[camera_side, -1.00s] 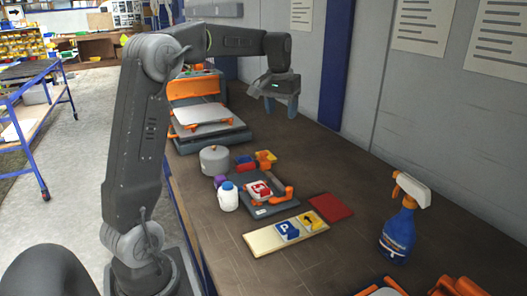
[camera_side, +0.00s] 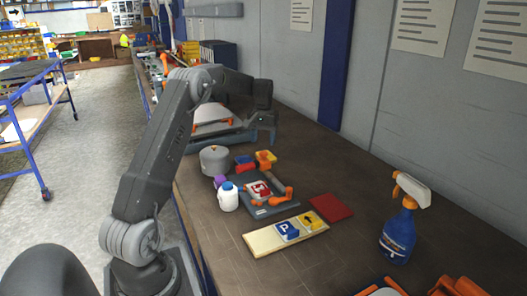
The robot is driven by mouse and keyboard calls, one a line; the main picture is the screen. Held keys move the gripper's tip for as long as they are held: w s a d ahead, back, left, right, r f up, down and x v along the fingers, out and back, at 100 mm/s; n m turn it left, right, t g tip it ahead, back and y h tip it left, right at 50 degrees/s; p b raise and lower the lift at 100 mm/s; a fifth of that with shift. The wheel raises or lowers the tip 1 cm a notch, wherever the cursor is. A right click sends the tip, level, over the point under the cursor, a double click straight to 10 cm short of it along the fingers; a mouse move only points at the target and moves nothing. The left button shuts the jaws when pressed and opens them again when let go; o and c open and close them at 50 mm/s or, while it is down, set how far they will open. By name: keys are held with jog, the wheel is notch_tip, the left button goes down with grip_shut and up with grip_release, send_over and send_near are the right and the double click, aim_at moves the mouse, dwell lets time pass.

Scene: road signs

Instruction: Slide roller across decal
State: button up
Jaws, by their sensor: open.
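A dark grey plate (camera_side: 268,209) lies on the bench. On it is a small sign with a red and white decal (camera_side: 258,190). An orange-handled tool (camera_side: 284,195) lies along the plate's right side; it looks like the roller, but its drum is not clear. My gripper (camera_side: 264,130) is open and empty. It is above the bench, behind the plate in the picture, and touches neither sign nor tool. The grey machine behind it blurs its finger outline.
A white bottle (camera_side: 228,197), a grey round pot (camera_side: 214,160) and small coloured bins (camera_side: 255,160) stand near the plate.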

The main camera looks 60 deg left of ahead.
aim_at(264, 152)
notch_tip(264, 152, down, 5)
dwell(0.3)
jog(key=shift+d, duration=0.1)
grip_shut()
dwell(0.4)
